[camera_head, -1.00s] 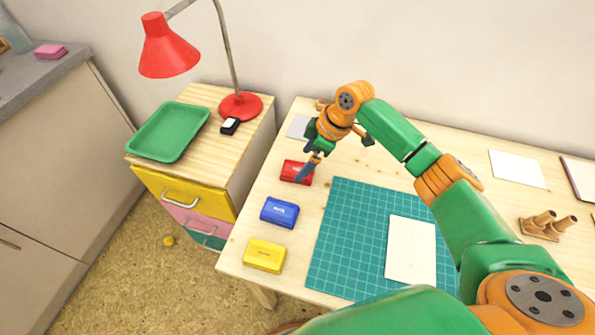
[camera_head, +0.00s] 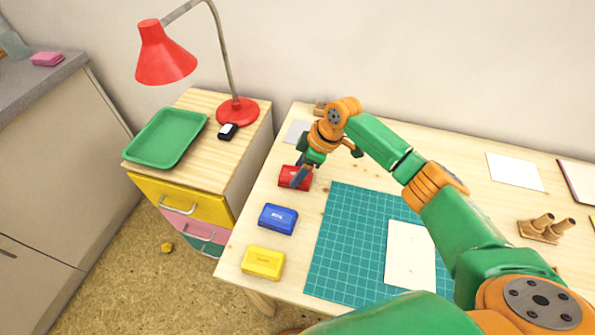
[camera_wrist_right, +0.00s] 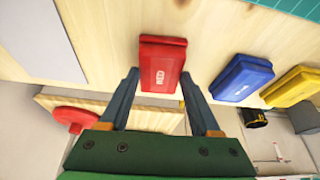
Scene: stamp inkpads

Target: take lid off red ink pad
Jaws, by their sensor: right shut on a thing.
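The red ink pad (camera_head: 287,172) lies at the left edge of the wooden table, behind the blue one. My right gripper (camera_head: 300,177) comes down over it from behind. In the right wrist view, the red ink pad (camera_wrist_right: 162,60) has a pale label on top, and its lid is on. The two fingers of my right gripper (camera_wrist_right: 160,78) are on either side of the pad's near end, shut on it. Whether they grip only the lid or the base too, I cannot tell. My left gripper is not in view.
A blue ink pad (camera_head: 278,219) and a yellow ink pad (camera_head: 263,263) lie in front of the red one. A teal cutting mat (camera_head: 345,230) with white paper (camera_head: 410,255) is to the right. A drawer unit with a green tray (camera_head: 168,138) and red lamp (camera_head: 166,60) stands left.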

